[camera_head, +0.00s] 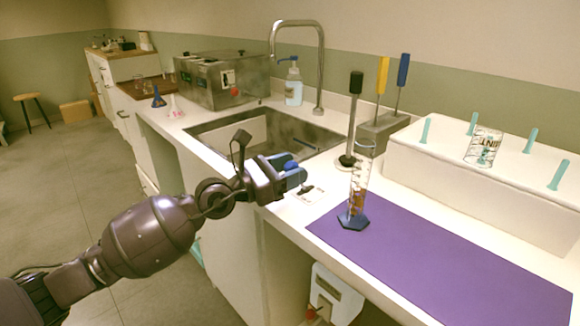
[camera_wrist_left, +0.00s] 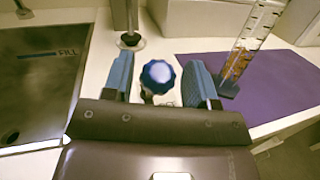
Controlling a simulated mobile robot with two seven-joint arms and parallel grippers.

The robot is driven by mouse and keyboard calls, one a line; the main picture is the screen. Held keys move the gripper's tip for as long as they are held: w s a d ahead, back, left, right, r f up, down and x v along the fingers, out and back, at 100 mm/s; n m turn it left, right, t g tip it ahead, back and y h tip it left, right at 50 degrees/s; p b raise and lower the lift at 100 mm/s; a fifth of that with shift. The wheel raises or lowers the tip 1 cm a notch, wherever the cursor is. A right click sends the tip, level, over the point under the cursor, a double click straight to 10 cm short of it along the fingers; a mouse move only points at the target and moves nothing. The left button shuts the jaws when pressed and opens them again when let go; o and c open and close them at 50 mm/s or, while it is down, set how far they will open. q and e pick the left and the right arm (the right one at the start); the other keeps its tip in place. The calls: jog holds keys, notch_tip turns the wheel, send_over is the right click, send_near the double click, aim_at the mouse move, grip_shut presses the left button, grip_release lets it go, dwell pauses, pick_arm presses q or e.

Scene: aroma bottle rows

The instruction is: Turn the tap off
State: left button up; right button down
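A round blue fluted knob (camera_wrist_left: 157,76) stands on the counter beside the sink; I take it for the tap's handle. My left gripper (camera_wrist_left: 160,68) is open, with one blue finger on each side of the knob and a gap on both sides. In the head view my left gripper (camera_head: 293,175) is over the counter's front edge and largely hides the knob. A tall curved metal spout (camera_head: 320,70) rises behind the sink (camera_head: 225,122). I cannot make out any water stream from it. My right gripper is not in view.
A measuring cylinder (camera_head: 358,190) with a blue foot stands on the purple mat (camera_head: 450,255), right of the gripper. A dark-topped upright rod (camera_head: 353,115) stands behind. A white block with teal pegs (camera_head: 480,185) is farther right. A soap bottle (camera_head: 293,92) stands behind the sink.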

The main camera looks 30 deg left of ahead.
pick_arm(q)
jog(key=shift+o, duration=0.2)
jog(key=shift+r, duration=0.1)
jog(key=b+v, duration=0.4)
jog(key=v, duration=0.6)
jog(key=shift+s+a+b, duration=0.2)
jog(key=shift+s+b, duration=0.1)
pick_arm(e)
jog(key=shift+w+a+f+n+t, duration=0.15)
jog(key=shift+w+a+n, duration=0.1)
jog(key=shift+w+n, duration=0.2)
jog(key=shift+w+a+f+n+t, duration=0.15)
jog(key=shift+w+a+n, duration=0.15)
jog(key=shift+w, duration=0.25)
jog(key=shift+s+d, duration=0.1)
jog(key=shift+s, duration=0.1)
